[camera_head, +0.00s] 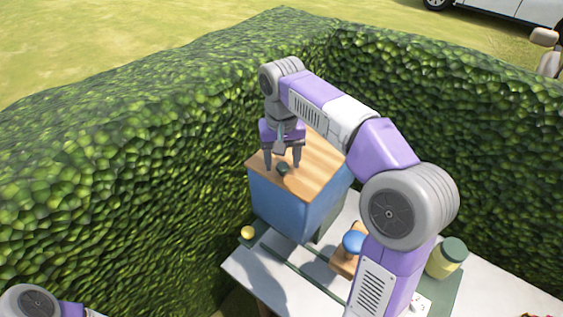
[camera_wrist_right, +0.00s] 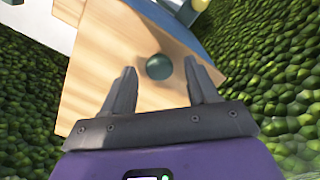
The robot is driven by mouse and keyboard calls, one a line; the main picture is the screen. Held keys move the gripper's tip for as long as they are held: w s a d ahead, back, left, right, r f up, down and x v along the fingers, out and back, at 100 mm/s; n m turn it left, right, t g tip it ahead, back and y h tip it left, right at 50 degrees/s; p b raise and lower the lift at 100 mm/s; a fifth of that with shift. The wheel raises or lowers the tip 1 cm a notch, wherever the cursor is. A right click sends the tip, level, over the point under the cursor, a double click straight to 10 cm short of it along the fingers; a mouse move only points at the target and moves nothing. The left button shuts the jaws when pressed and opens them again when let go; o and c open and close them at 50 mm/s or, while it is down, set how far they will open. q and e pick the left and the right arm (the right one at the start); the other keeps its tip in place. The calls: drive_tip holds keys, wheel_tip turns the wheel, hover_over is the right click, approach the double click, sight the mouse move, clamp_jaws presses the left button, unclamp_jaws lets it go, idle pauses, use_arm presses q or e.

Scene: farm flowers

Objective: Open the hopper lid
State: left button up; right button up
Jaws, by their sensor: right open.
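The hopper (camera_head: 290,205) is a blue box on the table with a light wooden lid (camera_head: 318,172) lying shut on top. A small dark green knob (camera_head: 282,169) sits on the lid near its front left edge. My right gripper (camera_head: 283,168) is open above the lid, pointing down, with its fingers on either side of the knob. In the right wrist view the knob (camera_wrist_right: 159,67) shows between and a little beyond the open fingertips; I cannot tell if they touch the lid. My left gripper is out of view; only part of my left arm shows at the lower left corner.
The white table (camera_head: 252,275) holds a yellow ball (camera_head: 247,233), a blue knob on a wooden block (camera_head: 354,243), and a yellow jar with a green lid (camera_head: 446,258). Tall green hedges (camera_head: 120,150) close in behind and left of the hopper.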

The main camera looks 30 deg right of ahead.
drive_tip(key=shift+s+f, duration=0.2)
drive_tip(key=shift+f, duration=0.1)
drive_tip(key=shift+w, duration=0.1)
drive_tip(key=shift+c, duration=0.5)
clamp_jaws()
